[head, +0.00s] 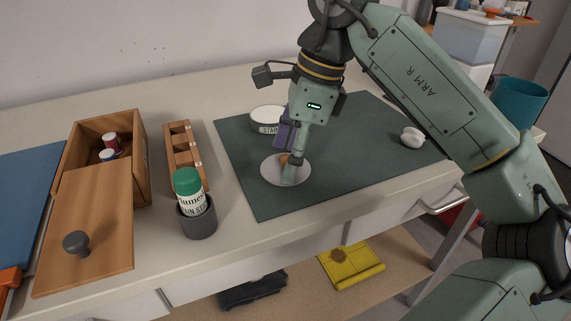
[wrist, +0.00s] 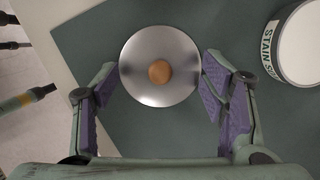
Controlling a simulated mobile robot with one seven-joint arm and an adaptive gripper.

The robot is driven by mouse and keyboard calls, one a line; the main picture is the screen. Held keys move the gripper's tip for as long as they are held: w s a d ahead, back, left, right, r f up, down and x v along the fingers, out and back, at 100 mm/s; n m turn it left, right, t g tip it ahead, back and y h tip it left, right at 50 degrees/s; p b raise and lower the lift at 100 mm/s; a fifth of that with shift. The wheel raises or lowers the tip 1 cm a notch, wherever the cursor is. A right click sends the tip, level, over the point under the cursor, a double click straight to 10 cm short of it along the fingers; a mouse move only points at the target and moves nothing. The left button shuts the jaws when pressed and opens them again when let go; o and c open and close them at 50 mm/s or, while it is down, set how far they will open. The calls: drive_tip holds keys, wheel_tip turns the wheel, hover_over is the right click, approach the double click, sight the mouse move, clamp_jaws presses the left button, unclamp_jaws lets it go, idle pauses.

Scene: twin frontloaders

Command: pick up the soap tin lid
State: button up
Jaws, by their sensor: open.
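The soap tin lid (head: 273,170) is a shiny round metal disc with a small round brown knob in its middle. It lies flat on the dark green mat (head: 250,195). In the wrist view the lid (wrist: 140,85) shows whole, with its knob (wrist: 159,71) clear. My gripper (head: 289,172) is directly over the lid in the head view and hides part of it. In the wrist view my gripper (wrist: 158,92) is open, with one purple-padded finger on each side of the lid. Nothing is held. I cannot tell whether the fingertips touch the lid or mat.
A white-topped round tin labelled STAIN (head: 268,118) stands behind the lid on the mat. A white object (head: 412,138) lies at the mat's right. A green-capped can in a grey cup (head: 197,222), a wooden rack (head: 183,146) and a wooden box (head: 140,150) stand left.

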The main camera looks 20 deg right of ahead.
drive_tip(key=shift+s, duration=0.1)
drive_tip(key=c, duration=1.4)
